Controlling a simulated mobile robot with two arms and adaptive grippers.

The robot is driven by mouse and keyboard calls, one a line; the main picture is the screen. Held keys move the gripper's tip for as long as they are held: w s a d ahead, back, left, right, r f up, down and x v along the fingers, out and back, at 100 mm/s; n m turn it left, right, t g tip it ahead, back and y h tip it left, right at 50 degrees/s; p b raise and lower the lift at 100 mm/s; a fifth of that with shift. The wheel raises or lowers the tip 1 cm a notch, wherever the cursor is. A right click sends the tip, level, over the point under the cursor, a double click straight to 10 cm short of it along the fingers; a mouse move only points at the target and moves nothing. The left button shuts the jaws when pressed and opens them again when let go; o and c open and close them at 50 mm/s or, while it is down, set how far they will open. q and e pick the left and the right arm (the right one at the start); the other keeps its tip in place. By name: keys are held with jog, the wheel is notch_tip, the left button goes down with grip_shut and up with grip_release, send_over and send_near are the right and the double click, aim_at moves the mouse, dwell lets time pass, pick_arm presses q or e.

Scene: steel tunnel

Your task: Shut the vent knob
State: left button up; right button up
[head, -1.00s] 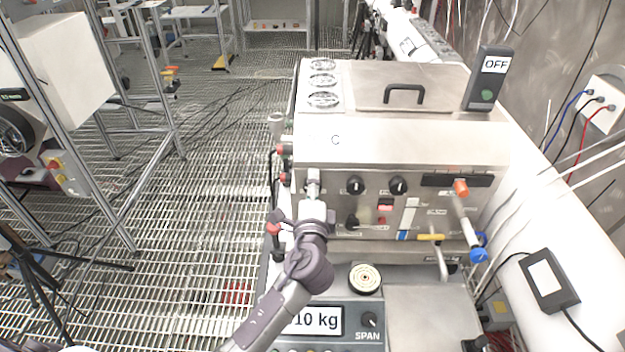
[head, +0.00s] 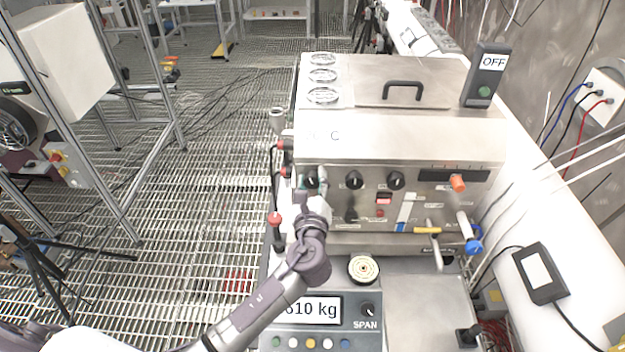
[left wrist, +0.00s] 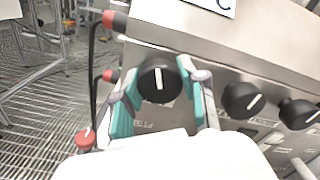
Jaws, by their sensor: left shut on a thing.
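The front panel of a steel machine (head: 450,205) carries a row of black knobs. The leftmost black knob (head: 311,182) has its label hidden or too small to read, so I cannot confirm its name. In the left wrist view this knob (left wrist: 160,78) has a white pointer line standing nearly upright. My left gripper (left wrist: 166,92) is shut on it, with one teal-padded finger on each side. In the head view my left gripper (head: 313,190) is at the panel's left end, small and partly hidden by my wrist. My right gripper is not in view.
Two more black knobs (head: 354,180) (head: 396,181) sit right of the held one. Red-tipped fittings (head: 275,218) stand along the machine's left side. A scale display (head: 311,310) and a round disc (head: 364,269) lie below. A box reading OFF (head: 486,76) stands on top.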

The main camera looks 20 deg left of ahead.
pick_arm(q)
jog(key=shift+m, duration=2)
jog(key=o, duration=1.2)
jog(key=shift+c, duration=0.2)
jog(key=v, duration=1.2)
